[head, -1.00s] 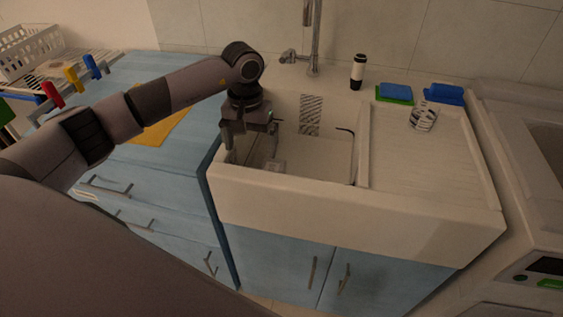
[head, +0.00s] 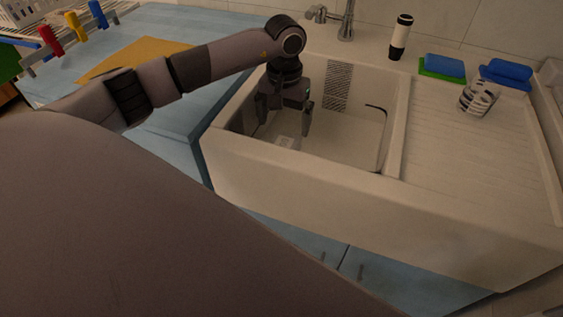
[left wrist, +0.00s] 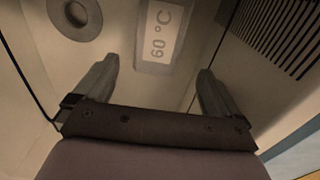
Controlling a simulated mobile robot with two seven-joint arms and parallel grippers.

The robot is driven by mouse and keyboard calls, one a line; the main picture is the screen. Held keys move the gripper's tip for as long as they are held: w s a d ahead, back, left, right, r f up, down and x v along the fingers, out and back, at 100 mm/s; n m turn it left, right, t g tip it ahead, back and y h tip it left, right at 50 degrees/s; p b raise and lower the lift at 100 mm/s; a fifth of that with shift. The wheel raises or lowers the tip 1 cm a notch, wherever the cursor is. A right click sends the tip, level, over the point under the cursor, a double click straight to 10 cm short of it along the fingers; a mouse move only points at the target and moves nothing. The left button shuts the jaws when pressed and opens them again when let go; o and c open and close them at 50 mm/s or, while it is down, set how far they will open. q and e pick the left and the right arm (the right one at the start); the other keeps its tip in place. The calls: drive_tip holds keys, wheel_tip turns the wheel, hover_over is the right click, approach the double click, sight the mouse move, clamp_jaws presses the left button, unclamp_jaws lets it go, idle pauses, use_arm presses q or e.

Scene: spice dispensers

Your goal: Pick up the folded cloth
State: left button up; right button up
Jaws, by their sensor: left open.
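No thing is plainly a folded cloth. A flat orange cloth-like sheet (head: 135,58) lies on the blue counter at the left, and a folded-looking blue piece (head: 507,72) lies at the back right of the drainboard; I cannot tell which is meant. My left gripper (head: 284,125) points down inside the sink, apart from both. In the left wrist view its fingers (left wrist: 158,68) are spread and empty, above a box with a "60 °C" display (left wrist: 163,35). My right gripper is not in view.
The sink (head: 300,165) has high walls around the gripper. A drain (left wrist: 75,15) and a striped panel (left wrist: 275,35) show. A blue-green sponge (head: 443,67), patterned glass (head: 478,97), dark bottle (head: 400,38) and faucet (head: 346,20) stand around. Colored clips (head: 50,40) are at left.

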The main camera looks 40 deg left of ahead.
sight(284, 142)
use_arm(q)
drive_tip(key=shift+f, duration=0.6)
drive_tip(key=f, duration=0.6)
drive_tip(key=shift+s+d, duration=0.25)
drive_tip(key=shift+f, duration=0.35)
drive_tip(key=shift+c, duration=0.3)
drive_tip(key=c, duration=1)
drive_tip(key=shift+c, duration=0.2)
drive_tip(key=shift+r, duration=0.15)
